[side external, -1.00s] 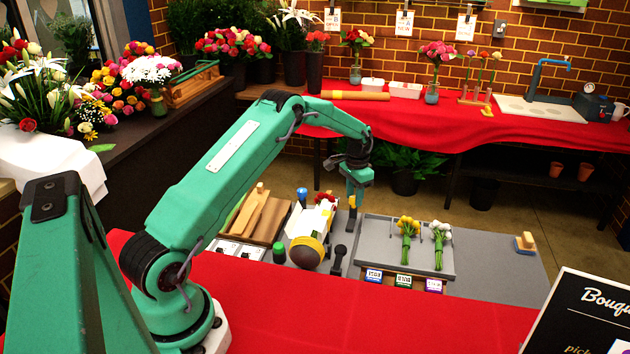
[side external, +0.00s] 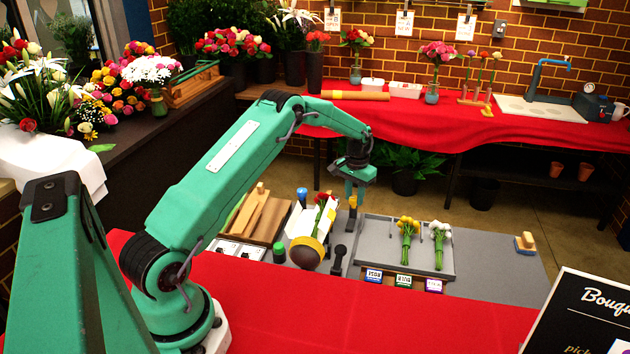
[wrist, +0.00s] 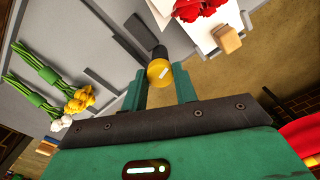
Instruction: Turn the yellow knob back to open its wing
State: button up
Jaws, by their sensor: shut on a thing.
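The yellow knob (wrist: 159,72) has a white mark on its face and sits on a dark post. It shows small in the side view (side external: 353,201). My gripper (wrist: 159,78) points down with one finger on each side of the knob, shut on it. White wrapping sheets (side external: 300,221) lie spread left of the gripper, around a red rose (side external: 321,197) whose green stem shows. In the wrist view the red blooms (wrist: 199,9) lie beside a white sheet (wrist: 203,38). I cannot tell which sheet is the knob's wing.
A brown rounded piece (side external: 307,254) is in front of the wrap. A black upright handle (side external: 338,257) stands right of it. A grey tray (side external: 375,258) with yellow and white flower bunches is further right. A tan block (wrist: 228,40) is near the blooms.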

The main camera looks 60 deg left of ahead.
aim_at(354, 198)
jog(key=n, duration=1.1)
jog(key=shift+r, duration=0.1)
jog(key=shift+n, duration=1.6)
jog(key=o, duration=1)
jog(key=shift+c, duration=0.2)
jog(key=shift+r, duration=3.9)
